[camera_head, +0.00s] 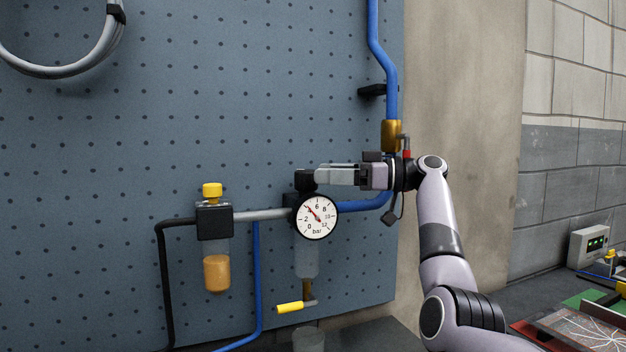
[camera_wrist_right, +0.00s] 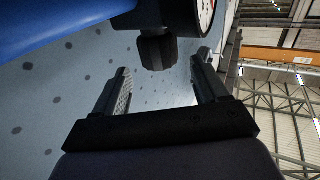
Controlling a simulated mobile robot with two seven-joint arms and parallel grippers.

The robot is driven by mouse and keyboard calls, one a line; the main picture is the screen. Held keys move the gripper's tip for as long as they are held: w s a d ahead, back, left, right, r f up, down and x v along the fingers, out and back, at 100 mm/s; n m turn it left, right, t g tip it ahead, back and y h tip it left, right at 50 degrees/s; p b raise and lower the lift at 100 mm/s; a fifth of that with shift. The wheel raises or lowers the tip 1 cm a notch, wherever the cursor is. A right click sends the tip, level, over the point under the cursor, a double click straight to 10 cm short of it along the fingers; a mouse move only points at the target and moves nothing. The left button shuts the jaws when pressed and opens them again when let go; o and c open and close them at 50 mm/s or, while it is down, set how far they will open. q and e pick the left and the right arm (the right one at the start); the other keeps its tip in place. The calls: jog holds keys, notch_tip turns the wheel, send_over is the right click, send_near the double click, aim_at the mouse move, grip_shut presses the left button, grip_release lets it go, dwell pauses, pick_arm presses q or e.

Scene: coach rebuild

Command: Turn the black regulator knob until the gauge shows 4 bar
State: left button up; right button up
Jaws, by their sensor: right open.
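The black regulator knob (camera_head: 304,180) sits on top of the regulator, just above the round white gauge (camera_head: 316,217). The gauge's red needle points to the upper left, between the 2 and the 6, about where the 4 mark lies; the 4 itself is hard to read. My right gripper (camera_head: 320,175) reaches in from the right with its fingertips at the knob. In the right wrist view the knob (camera_wrist_right: 157,50) shows between the two fingertips, with a gap on each side. My right gripper is open and empty. My left gripper is out of view.
A blue pipe (camera_head: 382,60) with a brass valve (camera_head: 391,135) comes down near my right wrist. A lubricator with a yellow cap (camera_head: 212,190) hangs to the left. A yellow-handled drain (camera_head: 290,307) is below the regulator. The pegboard (camera_head: 110,130) stands behind everything.

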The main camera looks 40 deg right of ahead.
aim_at(305, 176)
jog(key=shift+s+d, duration=0.15)
jog(key=shift+s, duration=0.05)
jog(key=shift+d, duration=0.1)
jog(key=w+a+m+t+h, duration=0.1)
jog(key=a+h, duration=0.1)
jog(key=w+a+m+t+h, duration=0.1)
jog(key=w+m+t+h, duration=0.1)
jog(key=shift+a+f+m+t, duration=0.2)
jog(key=shift+a+m+t, duration=0.1)
jog(key=shift+a, duration=0.1)
jog(key=shift+w+a+f, duration=0.15)
jog(key=shift+w+a, duration=0.1)
jog(key=shift+w, duration=0.15)
dwell(0.4)
jog(key=shift+c, duration=0.3)
